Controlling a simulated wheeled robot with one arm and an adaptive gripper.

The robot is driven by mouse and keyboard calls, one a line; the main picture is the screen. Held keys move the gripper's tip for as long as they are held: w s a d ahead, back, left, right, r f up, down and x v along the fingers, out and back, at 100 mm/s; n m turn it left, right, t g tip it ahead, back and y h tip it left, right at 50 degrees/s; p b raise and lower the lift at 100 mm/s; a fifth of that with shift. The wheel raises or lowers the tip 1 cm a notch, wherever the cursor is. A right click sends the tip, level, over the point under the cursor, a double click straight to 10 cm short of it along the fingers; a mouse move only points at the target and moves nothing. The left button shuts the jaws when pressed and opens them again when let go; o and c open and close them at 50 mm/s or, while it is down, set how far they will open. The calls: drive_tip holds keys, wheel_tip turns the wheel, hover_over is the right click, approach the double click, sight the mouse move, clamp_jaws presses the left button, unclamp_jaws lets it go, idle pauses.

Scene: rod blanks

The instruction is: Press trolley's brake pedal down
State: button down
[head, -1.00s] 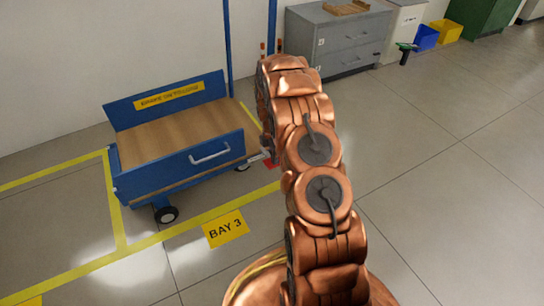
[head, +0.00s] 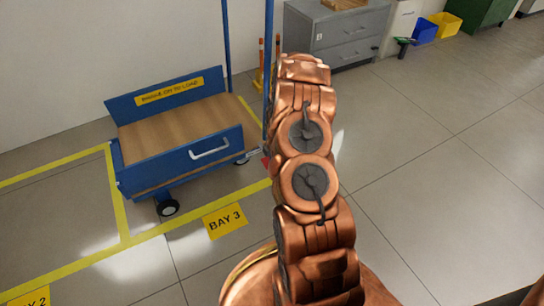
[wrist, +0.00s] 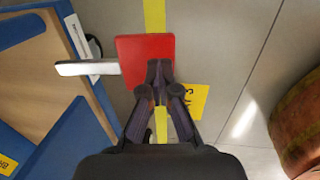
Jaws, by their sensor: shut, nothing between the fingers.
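The blue trolley (head: 217,147) with a wooden deck stands at the left in the head view, inside the yellow floor lines. Its red brake pedal (head: 266,163) shows as a small patch beside my arm. In the wrist view the pedal (wrist: 143,48) is a flat red plate with a pale bar (wrist: 85,68) to its left. My gripper (wrist: 160,68) is shut and empty, its fingertips overlapping the pedal's lower right part. I cannot tell whether they touch it or how far it is tilted. In the head view my arm hides the gripper.
A yellow BAY 3 marker (head: 226,221) lies on the floor in front of the trolley. A grey drawer cabinet (head: 345,35) stands at the back, with blue (head: 424,31) and yellow (head: 445,22) bins to its right. The floor right of my arm is open.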

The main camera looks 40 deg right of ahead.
drive_tip(key=shift+f+t, duration=0.3)
drive_tip(key=shift+f, duration=0.8)
drive_tip(key=shift+s+f+b, duration=0.15)
drive_tip(key=shift+b, duration=0.15)
drive_tip(key=p+v, duration=0.5)
drive_tip(key=v, duration=0.9)
drive_tip(key=shift+s, duration=0.4)
drive_tip(key=shift+a, duration=0.15)
